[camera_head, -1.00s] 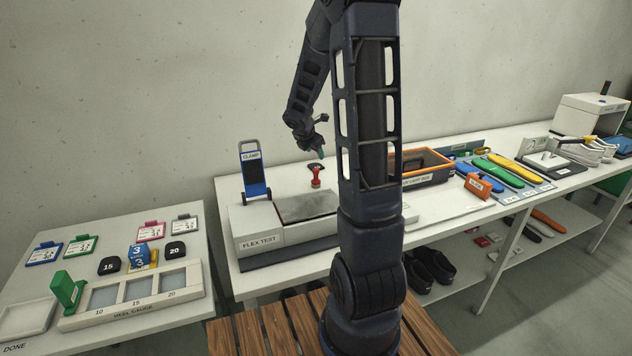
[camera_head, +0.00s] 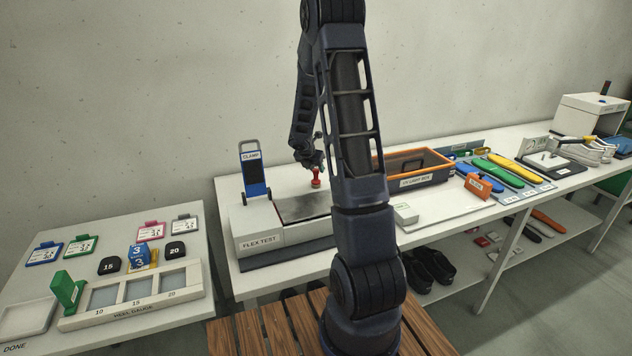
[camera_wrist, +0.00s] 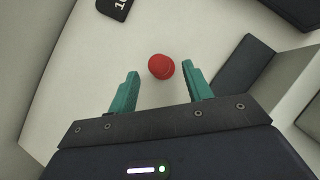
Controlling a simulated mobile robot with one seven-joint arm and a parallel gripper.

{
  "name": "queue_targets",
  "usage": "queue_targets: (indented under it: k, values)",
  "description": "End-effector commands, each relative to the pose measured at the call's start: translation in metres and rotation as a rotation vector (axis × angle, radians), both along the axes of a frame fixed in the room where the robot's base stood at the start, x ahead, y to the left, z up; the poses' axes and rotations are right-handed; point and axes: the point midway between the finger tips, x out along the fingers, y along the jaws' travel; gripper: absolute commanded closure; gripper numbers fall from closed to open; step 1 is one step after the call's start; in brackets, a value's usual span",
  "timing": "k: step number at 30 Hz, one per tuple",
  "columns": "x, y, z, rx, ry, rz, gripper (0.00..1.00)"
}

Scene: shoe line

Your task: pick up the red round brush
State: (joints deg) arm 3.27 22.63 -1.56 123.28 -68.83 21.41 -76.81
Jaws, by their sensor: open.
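The red round brush (camera_head: 316,177) stands upright on the white bench behind the flex test unit, its red knob up. My gripper (camera_wrist: 157,76) is open and empty, with two teal fingers. In the head view my gripper (camera_head: 316,165) is just above the brush and partly covers its top. I cannot tell whether a finger touches the brush.
The flex test unit (camera_head: 262,240) lies in front of the brush. A blue clamp (camera_head: 254,176) stands to the left, and an orange-rimmed box (camera_head: 425,178) to the right. In the wrist view a black numbered block (camera_wrist: 115,8) lies at the top left.

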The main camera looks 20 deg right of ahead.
Motion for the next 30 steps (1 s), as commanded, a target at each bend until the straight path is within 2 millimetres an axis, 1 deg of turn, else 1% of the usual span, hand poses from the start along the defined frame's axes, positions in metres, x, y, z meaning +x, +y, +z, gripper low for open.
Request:
queue_targets:
  k: [9, 12, 16, 23, 26, 30]
  values:
    - [0.011, -0.010, -0.032, -0.001, 0.002, 0.000, 0.50]
    - [0.015, -0.014, -0.040, -0.001, 0.002, -0.002, 0.50]
    - [0.017, -0.017, -0.045, 0.000, 0.001, -0.001, 0.50]
    - [0.018, -0.017, -0.045, -0.001, 0.001, -0.001, 0.50]
    - [0.017, -0.017, -0.045, -0.001, 0.001, -0.001, 0.68]
    - [0.017, -0.017, -0.045, -0.001, 0.001, -0.001, 0.95]
